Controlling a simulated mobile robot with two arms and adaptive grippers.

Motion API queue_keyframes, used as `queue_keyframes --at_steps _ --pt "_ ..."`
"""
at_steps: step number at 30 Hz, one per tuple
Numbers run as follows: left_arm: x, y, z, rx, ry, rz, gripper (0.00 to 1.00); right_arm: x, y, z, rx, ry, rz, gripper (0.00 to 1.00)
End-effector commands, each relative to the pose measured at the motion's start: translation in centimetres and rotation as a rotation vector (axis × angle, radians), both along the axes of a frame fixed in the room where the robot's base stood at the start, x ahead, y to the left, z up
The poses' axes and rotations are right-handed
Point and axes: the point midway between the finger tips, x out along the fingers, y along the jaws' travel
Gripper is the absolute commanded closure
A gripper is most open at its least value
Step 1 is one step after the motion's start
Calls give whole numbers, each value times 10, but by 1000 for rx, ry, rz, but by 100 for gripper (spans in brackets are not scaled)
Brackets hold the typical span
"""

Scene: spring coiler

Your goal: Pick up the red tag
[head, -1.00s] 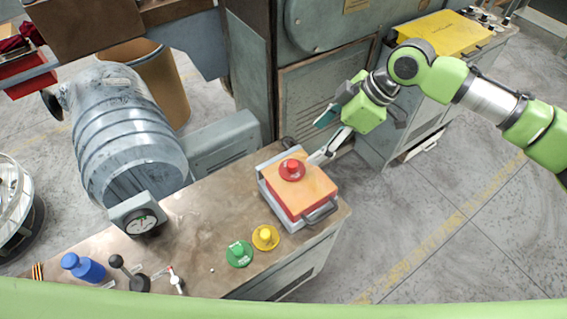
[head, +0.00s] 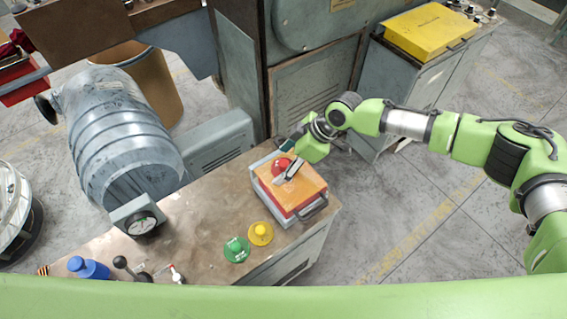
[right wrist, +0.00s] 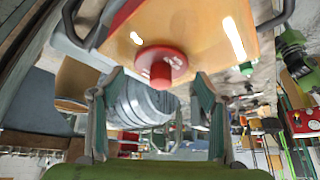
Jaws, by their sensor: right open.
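The red tag (head: 279,166) is a round red disc with a knob, on the orange top of a red and grey box (head: 306,189) on the workbench. My right gripper (head: 284,163) is open and empty over the box, its fingers partly covering the tag in the head view. In the right wrist view the red tag (right wrist: 161,64) lies ahead of and between the spread fingers of my right gripper (right wrist: 158,90). I see no finger closed on it. My left gripper is not in view.
A yellow tag (head: 261,233) and a green tag (head: 237,249) lie on the bench (head: 195,222) in front of the box. A dial gauge (head: 141,224) and a blue knob (head: 88,268) are farther left. A tall machine cabinet (head: 312,98) stands behind.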

Motion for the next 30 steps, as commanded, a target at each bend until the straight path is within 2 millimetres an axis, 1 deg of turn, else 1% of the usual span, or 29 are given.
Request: queue_keyframes --at_steps 7,8,9,12,23,28,30 --pt "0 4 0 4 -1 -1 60 0 1 -2 0 0 0 32" --pt "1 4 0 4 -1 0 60 0 1 -2 0 0 0 40" --pt "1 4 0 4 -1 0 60 0 1 -2 0 0 0 50" --pt "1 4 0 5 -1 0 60 0 1 -2 0 0 0 74" --pt "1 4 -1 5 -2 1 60 0 1 -1 1 0 0 74" --pt "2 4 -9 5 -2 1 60 1 1 7 3 -1 0 74" --pt "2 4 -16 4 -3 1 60 1 2 15 4 -2 0 74"
